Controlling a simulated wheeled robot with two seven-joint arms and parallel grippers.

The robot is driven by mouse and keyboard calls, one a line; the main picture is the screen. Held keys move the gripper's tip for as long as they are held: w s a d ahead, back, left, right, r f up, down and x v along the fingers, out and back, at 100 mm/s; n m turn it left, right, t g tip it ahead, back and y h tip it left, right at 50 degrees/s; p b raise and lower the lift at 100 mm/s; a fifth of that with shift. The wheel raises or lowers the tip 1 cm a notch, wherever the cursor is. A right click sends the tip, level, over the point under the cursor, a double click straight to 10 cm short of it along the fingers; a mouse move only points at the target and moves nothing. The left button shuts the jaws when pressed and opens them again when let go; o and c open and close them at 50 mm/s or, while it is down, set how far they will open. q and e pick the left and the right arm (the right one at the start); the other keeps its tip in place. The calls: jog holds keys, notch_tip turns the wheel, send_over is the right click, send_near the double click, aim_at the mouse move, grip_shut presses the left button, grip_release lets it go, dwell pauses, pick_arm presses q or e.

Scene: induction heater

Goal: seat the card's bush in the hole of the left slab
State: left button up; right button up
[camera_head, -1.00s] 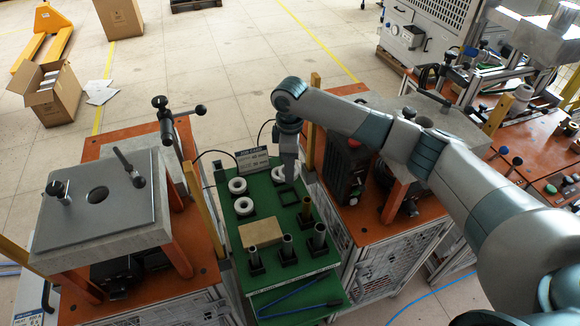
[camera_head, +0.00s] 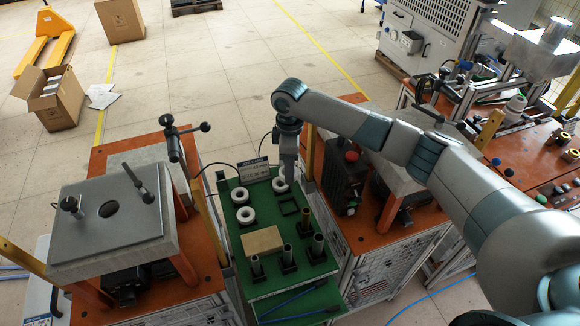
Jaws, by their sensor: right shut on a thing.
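The left slab (camera_head: 85,233) is a grey plate on orange legs at the left, with a dark round hole (camera_head: 108,209) in its top. My right gripper (camera_head: 289,180) points down over the back right of this table, shut on what seems to be a bush, which I can hardly make out. White rings (camera_head: 245,215) and upright metal bushes (camera_head: 287,254) stand on the table; one black square holder (camera_head: 289,207) is empty. My left gripper is out of view.
A clamp handle (camera_head: 139,185) and a black knob (camera_head: 70,204) rise from the left slab. A yellow post (camera_head: 210,230) stands between slab and table. A tan block (camera_head: 262,241) lies on the table. The right slab (camera_head: 400,170) lies behind my right arm.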

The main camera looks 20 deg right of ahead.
jog(key=shift+r+p, duration=1.15)
jog(key=shift+r, duration=0.25)
